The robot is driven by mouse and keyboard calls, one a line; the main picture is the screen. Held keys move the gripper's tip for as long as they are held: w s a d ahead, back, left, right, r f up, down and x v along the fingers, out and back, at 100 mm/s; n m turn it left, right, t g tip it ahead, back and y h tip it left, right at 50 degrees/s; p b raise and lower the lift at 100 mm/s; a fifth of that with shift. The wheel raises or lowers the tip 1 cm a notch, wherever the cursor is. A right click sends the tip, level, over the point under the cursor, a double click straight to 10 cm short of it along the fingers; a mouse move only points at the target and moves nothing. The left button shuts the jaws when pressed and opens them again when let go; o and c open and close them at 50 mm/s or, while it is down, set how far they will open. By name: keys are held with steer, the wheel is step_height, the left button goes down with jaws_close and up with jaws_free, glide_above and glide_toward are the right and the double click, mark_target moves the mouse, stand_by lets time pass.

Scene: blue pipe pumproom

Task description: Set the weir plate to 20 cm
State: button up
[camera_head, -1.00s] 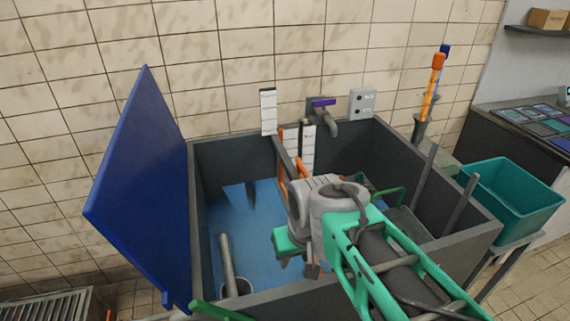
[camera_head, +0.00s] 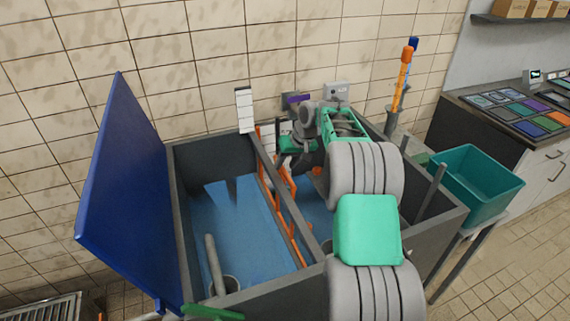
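An orange slatted part (camera_head: 277,192), which looks like the weir plate or its frame, runs across the inside of the dark grey tank (camera_head: 200,151) under a long grey bar (camera_head: 284,200). A white marked scale (camera_head: 244,108) stands upright at the tank's back edge. A second white strip (camera_head: 268,142) shows lower, beside my gripper; its marks are too small to read. My gripper (camera_head: 287,158) is at the back of the tank, right of the bar's far end and below the tap. My arm hides much of the tank's right half. The fingers are too small and dark to judge.
A tap with a purple handle (camera_head: 298,98) and a grey wall box (camera_head: 337,93) are close behind my gripper. A blue lid (camera_head: 122,190) stands raised at the left. A teal bin (camera_head: 478,184) and a counter (camera_head: 480,120) are at the right. The tank's left half is open.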

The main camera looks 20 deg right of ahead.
steer(key=shift+w+a+f, duration=0.15)
steer(key=shift+w+f, duration=0.15)
steer(key=shift+f, duration=0.35)
steer(key=shift+c, duration=0.4)
jaws_close()
stand_by(0.6)
